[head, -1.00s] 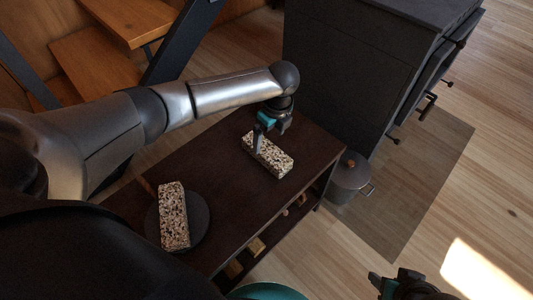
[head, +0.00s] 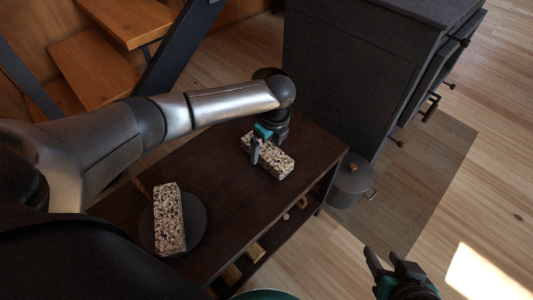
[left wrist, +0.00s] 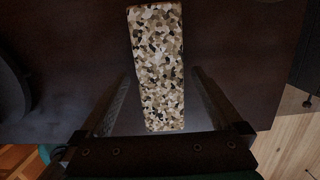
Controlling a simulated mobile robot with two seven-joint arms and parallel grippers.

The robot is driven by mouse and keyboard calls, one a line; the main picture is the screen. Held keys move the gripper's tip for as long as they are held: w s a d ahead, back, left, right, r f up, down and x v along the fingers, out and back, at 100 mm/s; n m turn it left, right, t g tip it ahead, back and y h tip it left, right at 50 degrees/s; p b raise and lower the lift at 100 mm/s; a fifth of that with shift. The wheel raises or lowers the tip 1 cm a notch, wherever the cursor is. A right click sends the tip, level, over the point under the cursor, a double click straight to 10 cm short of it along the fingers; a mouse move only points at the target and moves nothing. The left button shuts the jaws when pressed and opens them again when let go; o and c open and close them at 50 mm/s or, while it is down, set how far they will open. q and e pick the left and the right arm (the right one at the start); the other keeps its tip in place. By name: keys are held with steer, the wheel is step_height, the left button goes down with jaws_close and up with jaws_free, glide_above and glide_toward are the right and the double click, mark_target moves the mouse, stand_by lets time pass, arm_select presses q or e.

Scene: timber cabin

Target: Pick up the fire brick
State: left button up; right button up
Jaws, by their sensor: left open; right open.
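Two similar speckled cream, brown and black bricks lie on a dark table (head: 225,195). The far fire brick (head: 281,166) lies under my left gripper (head: 260,150). It also shows in the left wrist view (left wrist: 160,65), running lengthwise between the two spread fingers, with a gap on each side. My left gripper is open and pointing down; its own body hides part of the brick in the head view. The other brick (head: 169,215) lies on a round dark plate (head: 199,222) at the near left. My right gripper (head: 384,262) is open and empty, off to the right over the floor.
A dark cabinet (head: 350,70) with handles stands just behind the table's right end. A lidded grey pot (head: 350,187) stands on the floor beside the table. The table has an open shelf below with small things. Wooden stairs (head: 100,65) rise at the back left.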

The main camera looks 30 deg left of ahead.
arm_select(q)
jaws_close()
stand_by(0.8)
steer(key=shift+r, duration=0.1)
